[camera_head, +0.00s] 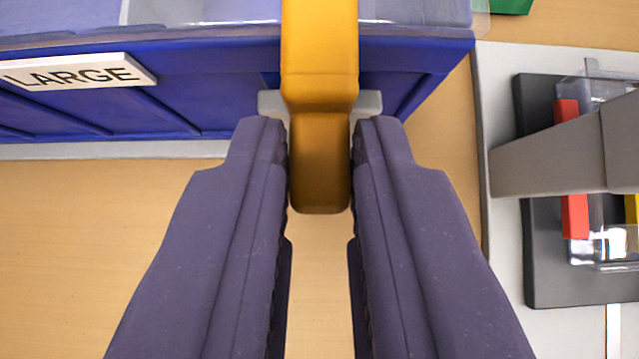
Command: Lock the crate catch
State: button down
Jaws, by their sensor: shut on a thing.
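The crate (190,85) is blue with a white LARGE label and stands across the top left of the view. Its catch (320,90) is an orange-yellow lever that comes down over the crate's front wall, in front of a small grey bracket (370,104). My gripper (320,165) reaches up from the bottom of the view, with a dark finger on each side of the catch's lower end. The fingers are shut on that end. The catch's upper end runs out of view at the top.
At the right, a light grey board (500,80) bears a dark fixture (540,285) with red and yellow parts and clear plastic. A grey bar (550,158) crosses over it. A green thing (511,5) shows at the top right. The wooden table is bare at the lower left.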

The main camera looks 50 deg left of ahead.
jog(key=shift+w+a+r+g+h+p, duration=0.2)
jog(key=shift+a+g+h+p, duration=0.1)
jog(key=shift+p, duration=0.1)
dwell(0.3)
jog(key=c, duration=1.1)
grip_release()
jog(key=p+v, duration=0.2)
jog(key=v, duration=0.5)
jog(key=shift+s+d+r, duration=0.1)
jog(key=shift+d+r, duration=0.05)
jog(key=shift+r, duration=0.15)
